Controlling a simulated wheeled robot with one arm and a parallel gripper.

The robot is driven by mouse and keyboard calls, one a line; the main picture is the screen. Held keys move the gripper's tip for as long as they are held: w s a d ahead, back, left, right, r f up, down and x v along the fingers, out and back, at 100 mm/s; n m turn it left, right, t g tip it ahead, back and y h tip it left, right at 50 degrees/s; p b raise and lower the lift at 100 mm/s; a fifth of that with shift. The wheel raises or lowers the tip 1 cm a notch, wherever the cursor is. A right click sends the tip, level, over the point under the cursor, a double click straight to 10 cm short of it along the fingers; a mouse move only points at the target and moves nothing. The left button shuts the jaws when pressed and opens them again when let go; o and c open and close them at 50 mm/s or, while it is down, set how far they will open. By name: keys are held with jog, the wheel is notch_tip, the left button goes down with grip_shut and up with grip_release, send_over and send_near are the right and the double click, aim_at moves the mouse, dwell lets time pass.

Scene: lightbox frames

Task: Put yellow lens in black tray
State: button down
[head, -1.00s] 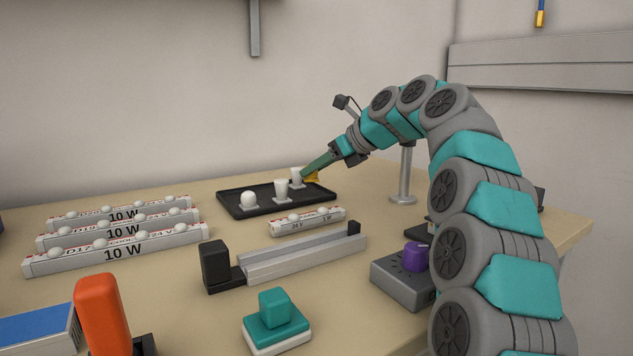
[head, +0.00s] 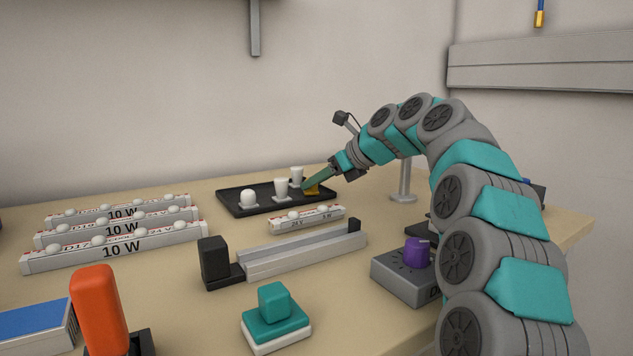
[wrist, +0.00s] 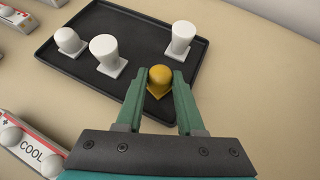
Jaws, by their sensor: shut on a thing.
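The yellow lens (wrist: 160,76) is a small yellow dome on a square foot. My gripper (wrist: 160,92) is shut on it, with one green finger on each side. In the wrist view the lens shows over the right front part of the black tray (wrist: 125,20).
Three white lenses stand in the tray: a round one (head: 248,198), a middle one (head: 281,188) and a back one (head: 297,175). A short light bar (head: 306,220) lies just in front of the tray. A grey post (head: 404,180) stands to the right.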

jog(key=shift+f, duration=0.1)
jog(key=c, duration=0.5)
grip_release()
jog(key=p+v, duration=0.1)
jog(key=v, duration=1.1)
